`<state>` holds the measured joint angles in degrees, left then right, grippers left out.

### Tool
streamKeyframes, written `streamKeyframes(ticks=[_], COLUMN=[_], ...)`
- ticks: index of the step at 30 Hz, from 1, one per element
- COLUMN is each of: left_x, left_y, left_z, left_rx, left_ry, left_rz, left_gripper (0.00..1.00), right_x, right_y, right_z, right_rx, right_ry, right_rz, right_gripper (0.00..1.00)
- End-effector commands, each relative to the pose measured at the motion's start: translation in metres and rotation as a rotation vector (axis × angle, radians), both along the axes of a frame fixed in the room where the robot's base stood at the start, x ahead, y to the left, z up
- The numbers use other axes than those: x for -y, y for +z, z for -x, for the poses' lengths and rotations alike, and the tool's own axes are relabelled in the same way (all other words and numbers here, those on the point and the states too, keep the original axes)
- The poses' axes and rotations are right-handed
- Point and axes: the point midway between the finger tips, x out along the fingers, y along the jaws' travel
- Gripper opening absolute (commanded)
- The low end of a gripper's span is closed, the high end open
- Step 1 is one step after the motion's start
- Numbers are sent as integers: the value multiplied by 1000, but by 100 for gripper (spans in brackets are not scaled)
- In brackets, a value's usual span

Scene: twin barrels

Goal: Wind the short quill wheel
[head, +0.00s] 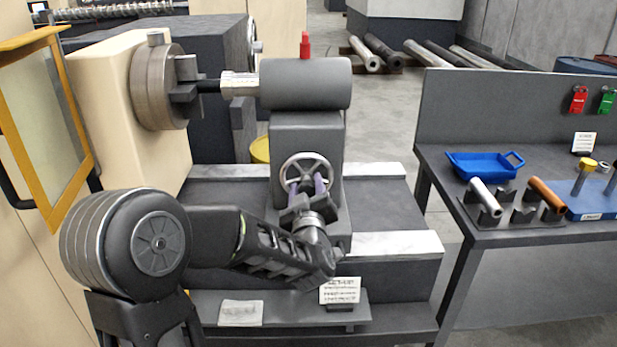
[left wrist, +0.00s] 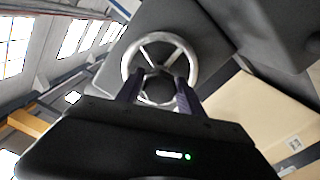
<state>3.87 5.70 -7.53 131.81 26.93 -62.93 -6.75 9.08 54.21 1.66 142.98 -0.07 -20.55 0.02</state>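A spoked metal handwheel (head: 307,167) sits on the front of the grey tailstock (head: 308,137), below a thick horizontal grey barrel (head: 315,84) with a red knob on top. Nothing visible tells whether this is the short quill's wheel. My left gripper (head: 307,187) is at the wheel's lower part, its purple fingers apart. In the left wrist view the wheel (left wrist: 158,66) lies ahead, between and beyond the fingertips (left wrist: 158,78), its lower rim partly hidden. Contact with the rim cannot be made out. My right gripper is not in view.
A yellow-framed guard (head: 22,165) stands far left. A small sign (head: 340,290) stands on the front ledge. The right bench (head: 510,205) carries a blue tray (head: 484,166), rods and tags.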

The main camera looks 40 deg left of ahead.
Motion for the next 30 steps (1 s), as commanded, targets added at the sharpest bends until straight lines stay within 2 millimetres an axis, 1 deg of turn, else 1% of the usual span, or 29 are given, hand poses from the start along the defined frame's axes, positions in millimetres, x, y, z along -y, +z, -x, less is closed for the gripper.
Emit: streamKeyframes(ticks=[1, 5, 13, 16, 30], left_x=[0, 0, 1, 4, 34], left_y=[0, 0, 0, 0, 1], left_z=[0, 0, 1, 4, 43], left_rx=[1, 1, 3, 3, 4], left_ry=[0, 0, 0, -1, -3], left_rz=[1, 2, 2, 3, 3], left_gripper=[50, 59, 59, 59, 59], right_x=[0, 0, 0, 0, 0], right_y=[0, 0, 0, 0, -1], right_z=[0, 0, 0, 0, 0], right_rx=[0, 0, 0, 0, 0], right_ry=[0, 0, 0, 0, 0], right_rz=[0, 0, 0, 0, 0], right_gripper=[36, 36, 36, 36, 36])
